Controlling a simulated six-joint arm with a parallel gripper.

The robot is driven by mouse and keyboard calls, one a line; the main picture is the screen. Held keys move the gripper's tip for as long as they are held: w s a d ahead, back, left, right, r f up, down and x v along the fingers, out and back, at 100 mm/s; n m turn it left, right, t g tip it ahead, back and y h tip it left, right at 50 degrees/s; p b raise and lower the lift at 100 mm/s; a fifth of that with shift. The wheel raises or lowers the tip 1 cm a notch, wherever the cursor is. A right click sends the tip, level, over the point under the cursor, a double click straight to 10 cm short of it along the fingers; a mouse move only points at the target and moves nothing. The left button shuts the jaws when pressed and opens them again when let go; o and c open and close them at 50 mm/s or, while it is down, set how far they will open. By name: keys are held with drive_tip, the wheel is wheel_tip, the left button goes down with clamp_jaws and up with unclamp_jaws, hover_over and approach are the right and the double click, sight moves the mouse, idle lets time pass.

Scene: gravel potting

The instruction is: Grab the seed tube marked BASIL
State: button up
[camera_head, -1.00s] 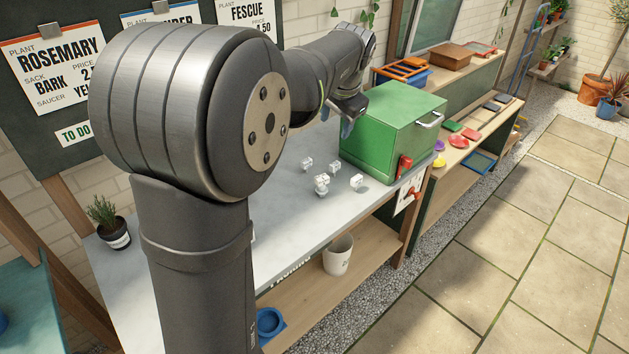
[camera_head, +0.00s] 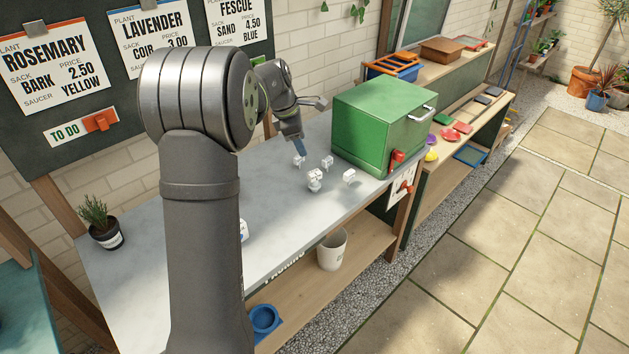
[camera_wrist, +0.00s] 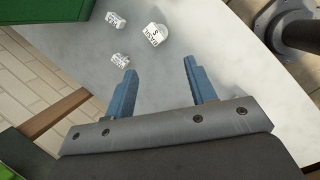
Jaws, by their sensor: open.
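Several small white pieces with dark lettering lie on the grey counter (camera_head: 276,215); none can be read surely as BASIL. In the head view they include a back one (camera_head: 298,160), a middle one (camera_head: 327,163), a front one (camera_head: 314,181) and a right one (camera_head: 349,176). The wrist view shows three: a larger lettered one (camera_wrist: 155,35), an upper left one (camera_wrist: 116,22) and a lower one (camera_wrist: 120,60). My gripper (camera_wrist: 159,66) is open, its blue fingers apart and empty, above the counter near the back piece. It also shows in the head view (camera_head: 300,149).
A green box (camera_head: 375,125) with a red part on its front stands to the right of the pieces. A potted plant (camera_head: 105,228) stands at the counter's left end. A white bucket (camera_head: 332,250) and a blue dish (camera_head: 264,320) sit on the shelf below.

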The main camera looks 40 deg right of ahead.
sight(313, 173)
drive_tip(key=d+f+n, duration=0.1)
drive_tip(key=d+f, duration=0.1)
drive_tip(key=f, duration=0.4)
drive_tip(key=d+f+n, duration=0.2)
drive_tip(key=f, duration=0.4)
drive_tip(key=d+f+n, duration=0.2)
drive_tip(key=f, duration=0.4)
drive_tip(key=shift+w+d+g+h, duration=0.15)
drive_tip(key=shift+w+g+h, duration=0.15)
drive_tip(key=shift+w, duration=0.1)
drive_tip(key=c, duration=1.1)
drive_tip(key=shift+o, duration=0.2)
drive_tip(key=shift+r, duration=0.15)
